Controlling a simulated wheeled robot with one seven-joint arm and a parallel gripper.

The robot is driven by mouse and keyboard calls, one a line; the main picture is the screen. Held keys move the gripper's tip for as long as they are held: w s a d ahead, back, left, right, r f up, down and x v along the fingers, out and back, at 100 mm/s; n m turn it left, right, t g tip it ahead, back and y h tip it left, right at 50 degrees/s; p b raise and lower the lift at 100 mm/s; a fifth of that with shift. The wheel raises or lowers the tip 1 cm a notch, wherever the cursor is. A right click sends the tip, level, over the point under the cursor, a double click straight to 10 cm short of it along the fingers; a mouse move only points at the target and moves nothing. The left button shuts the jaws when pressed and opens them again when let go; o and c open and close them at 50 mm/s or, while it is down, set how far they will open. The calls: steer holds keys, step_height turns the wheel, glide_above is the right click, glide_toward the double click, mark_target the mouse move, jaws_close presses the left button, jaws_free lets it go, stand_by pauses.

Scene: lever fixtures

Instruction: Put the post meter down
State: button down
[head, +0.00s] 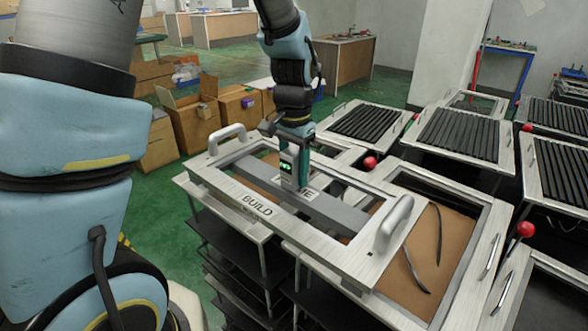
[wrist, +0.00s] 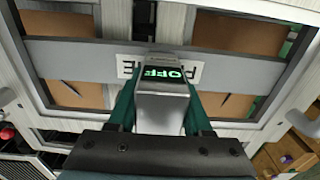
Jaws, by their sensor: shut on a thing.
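The post meter (head: 289,172) is a small pale-grey upright block with a green lit display. In the wrist view the post meter (wrist: 161,102) shows the letters "OFF". My gripper (head: 297,150) points down and is shut on it, with a teal finger on each side, as the wrist view also shows (wrist: 160,112). The meter is over the grey crossbar (head: 335,210) of a pale frame (head: 225,184) marked "BUILD", next to a white label partly hidden by it. I cannot tell if its base touches the bar.
The frame has raised handles (head: 394,222) at its ends. Open trays with brown bottoms lie beside and under it. Black slatted racks (head: 459,133) and red ball-topped levers (head: 525,229) stand to the right. Cardboard boxes (head: 193,118) sit on the green floor behind.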

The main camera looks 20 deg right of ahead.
steer(key=shift+f, duration=0.15)
steer(key=shift+f, duration=0.2)
steer(key=shift+c, duration=1.6)
jaws_free()
